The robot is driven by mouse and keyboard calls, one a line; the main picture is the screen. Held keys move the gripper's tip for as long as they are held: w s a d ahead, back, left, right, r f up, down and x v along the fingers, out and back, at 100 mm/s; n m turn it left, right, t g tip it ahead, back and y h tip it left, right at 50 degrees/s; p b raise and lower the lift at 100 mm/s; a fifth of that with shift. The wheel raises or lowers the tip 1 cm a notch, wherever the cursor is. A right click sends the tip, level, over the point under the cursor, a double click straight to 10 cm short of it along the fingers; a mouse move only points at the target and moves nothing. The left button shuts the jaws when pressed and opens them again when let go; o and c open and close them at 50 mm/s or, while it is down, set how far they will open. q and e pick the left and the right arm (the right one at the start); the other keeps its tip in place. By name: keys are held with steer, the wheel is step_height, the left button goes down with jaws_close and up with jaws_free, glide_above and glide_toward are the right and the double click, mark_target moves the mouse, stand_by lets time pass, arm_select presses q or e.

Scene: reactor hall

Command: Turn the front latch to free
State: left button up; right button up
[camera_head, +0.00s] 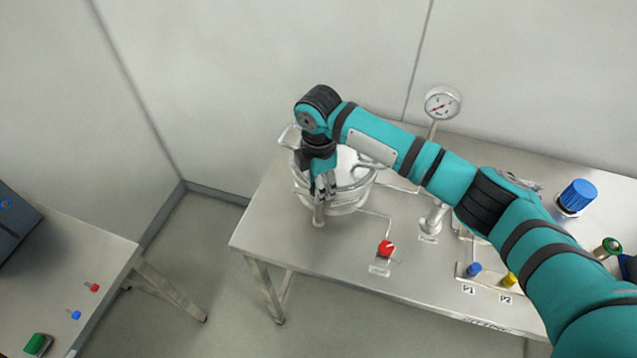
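A round metal vessel (348,199) with a pale lid stands on the steel table (300,250). A short light-grey post (319,215), which looks like the front latch, shows at the vessel's front side. My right gripper (324,193) points down over the vessel's front rim, right above this post. Its fingers look close together and overlap the latch's upper part, so I cannot tell whether they touch or grip it. The wrist and forearm hide part of the lid and rim. My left gripper is not in view.
A red knob (386,248) sits on the table right of the vessel. A pressure gauge (442,102) stands behind on a stem. Blue (473,269) and yellow (509,281) knobs and a blue-capped bottle (576,196) are farther right. Another table (80,255) is at left.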

steer(key=shift+r, duration=0.1)
steer(key=o, duration=1.1)
steer(key=shift+o, duration=0.2)
step_height(320, 180, up, 12)
